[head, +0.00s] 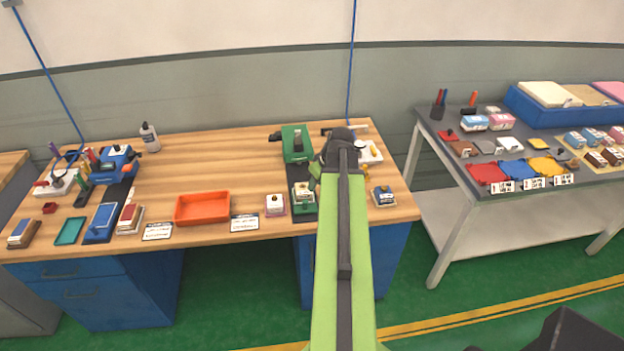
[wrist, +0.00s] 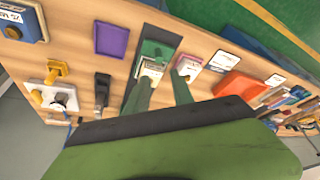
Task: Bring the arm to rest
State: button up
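My arm (head: 342,240) reaches forward over the right half of the wooden workbench (head: 240,160) in the head view. Its dark wrist hides most of my gripper there. In the wrist view my gripper (wrist: 162,82) has its two green fingers apart, with a gap between them. A small block with a pale top (wrist: 152,69) shows just beyond the fingertips, and it also shows in the head view (head: 303,193), on a dark strip left of the arm. I see nothing held between the fingers. Whether a finger touches the block is hard to tell.
A green device (head: 296,143) stands behind the block. An orange tray (head: 202,208) lies left, and a blue-labelled block (head: 383,196) sits right of the arm. A purple tray (wrist: 111,39) shows in the wrist view. A grey table (head: 480,180) stands right; the bench's middle back is clear.

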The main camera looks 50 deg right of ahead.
jog(key=shift+v, duration=0.85)
